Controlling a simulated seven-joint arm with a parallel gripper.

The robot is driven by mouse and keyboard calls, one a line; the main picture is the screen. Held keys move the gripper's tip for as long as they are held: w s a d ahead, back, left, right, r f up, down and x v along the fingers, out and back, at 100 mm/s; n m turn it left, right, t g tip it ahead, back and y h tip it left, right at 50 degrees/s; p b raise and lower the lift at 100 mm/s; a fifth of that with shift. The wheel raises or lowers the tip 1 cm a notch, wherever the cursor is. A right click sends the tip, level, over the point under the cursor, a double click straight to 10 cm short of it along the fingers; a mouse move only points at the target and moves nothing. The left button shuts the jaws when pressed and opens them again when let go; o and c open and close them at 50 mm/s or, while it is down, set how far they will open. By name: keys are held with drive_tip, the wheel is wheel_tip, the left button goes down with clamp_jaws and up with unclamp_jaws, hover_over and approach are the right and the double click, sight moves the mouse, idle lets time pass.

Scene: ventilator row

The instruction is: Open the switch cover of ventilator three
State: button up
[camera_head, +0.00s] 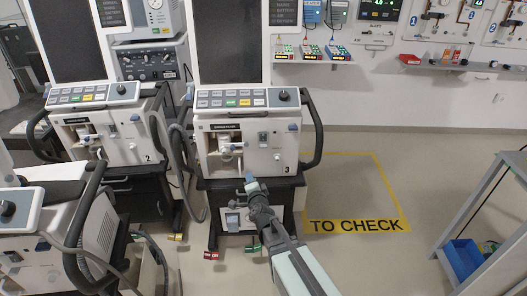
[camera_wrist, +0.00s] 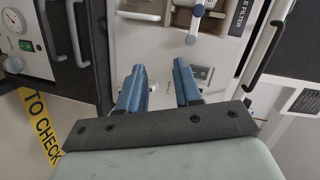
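Ventilator three (camera_head: 270,165) stands in the middle of the head view, with the number 3 low on its front. A small framed switch (camera_head: 263,138) sits on that front, right of the filter recess. I cannot tell whether a cover lies over it. My gripper (camera_head: 249,176) is in front of the lower part of the machine. In the wrist view my gripper (camera_wrist: 160,75) has two blue fingers standing apart with nothing between them. A small framed switch panel (camera_wrist: 203,73) shows just right of the right finger, partly hidden by it.
Ventilator two (camera_head: 120,135) stands to the left, and another machine (camera_head: 35,235) is at the near left. A black side handle (camera_head: 312,130) is right of ventilator three. The yellow-marked TO CHECK floor area (camera_head: 350,190) is clear. A shelf cart (camera_head: 480,220) stands at right.

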drive_tip(key=d+r+m+t+h, duration=0.3)
drive_tip(key=d+r+m+h, duration=0.1)
drive_tip(key=d+m, duration=0.15)
approach(263, 140)
drive_tip(key=w, duration=0.2)
drive_tip(key=w+f, duration=0.1)
drive_tip(key=w, duration=0.1)
drive_tip(key=w+f, duration=0.1)
drive_tip(key=w, duration=0.1)
drive_tip(key=shift+d+f, duration=0.15)
drive_tip(key=shift+d, duration=0.1)
clamp_jaws()
